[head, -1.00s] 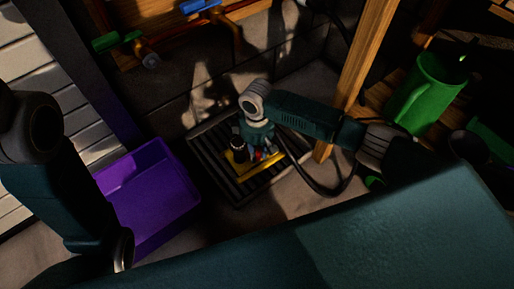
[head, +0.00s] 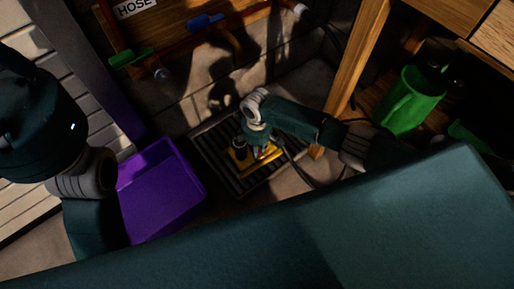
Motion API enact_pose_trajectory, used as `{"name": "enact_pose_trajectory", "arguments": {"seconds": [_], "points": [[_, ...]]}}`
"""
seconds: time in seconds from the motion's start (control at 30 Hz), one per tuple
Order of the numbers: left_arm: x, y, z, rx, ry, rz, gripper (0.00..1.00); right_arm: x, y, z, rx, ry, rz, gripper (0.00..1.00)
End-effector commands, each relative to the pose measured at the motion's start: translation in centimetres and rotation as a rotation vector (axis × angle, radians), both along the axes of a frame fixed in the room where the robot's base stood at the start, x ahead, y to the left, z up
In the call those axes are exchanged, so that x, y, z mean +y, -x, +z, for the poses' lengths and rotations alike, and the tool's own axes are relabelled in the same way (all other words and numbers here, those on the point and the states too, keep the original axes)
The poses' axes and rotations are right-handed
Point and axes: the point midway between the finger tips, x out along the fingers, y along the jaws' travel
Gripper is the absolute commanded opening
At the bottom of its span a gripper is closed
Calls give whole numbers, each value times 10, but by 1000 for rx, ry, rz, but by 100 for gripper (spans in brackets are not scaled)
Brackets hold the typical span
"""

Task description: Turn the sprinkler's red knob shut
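The sprinkler, with a yellow base (head: 268,157) and a dark upright part, sits on a dark slatted floor grate. My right arm reaches in from the right, and my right gripper (head: 258,149) points down at the sprinkler, right beside its dark upright part. The red knob cannot be made out now; the gripper seems to cover it. The fingers are small and dark, so I cannot tell whether they are open or closed on the knob. My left arm is at the left edge; its gripper does not show.
The slatted grate (head: 218,165) lies by the block wall. A purple bin (head: 165,195) stands to its left. A wooden post (head: 352,62) and a green watering can (head: 408,103) are at the right. Pipes with a green handle (head: 131,57) and a blue handle (head: 205,22) run along the wall.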

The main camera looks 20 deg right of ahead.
Motion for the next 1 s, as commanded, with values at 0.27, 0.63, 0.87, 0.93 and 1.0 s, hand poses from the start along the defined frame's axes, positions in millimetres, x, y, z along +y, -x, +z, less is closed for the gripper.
{"name": "enact_pose_trajectory", "arguments": {"seconds": [0.27, 0.63, 0.87, 0.93, 1.0], "points": [[0, -2, -2, 16, -1, -1, 0, 0, -1, 0, -2, -1, 54, 0], [0, -2, -2, 15, 0, -1, 0, 0, -1, 0, -1, -1, 58, 0], [0, -2, -2, 15, 0, -1, 0, 0, -1, 0, -1, -1, 58, 42], [0, -2, -2, 15, 0, -1, 0, 0, -1, 0, 0, -1, 58, 42], [0, -2, -2, 14, 0, -1, 0, 0, -1, 0, 0, -1, 58, 42]]}}
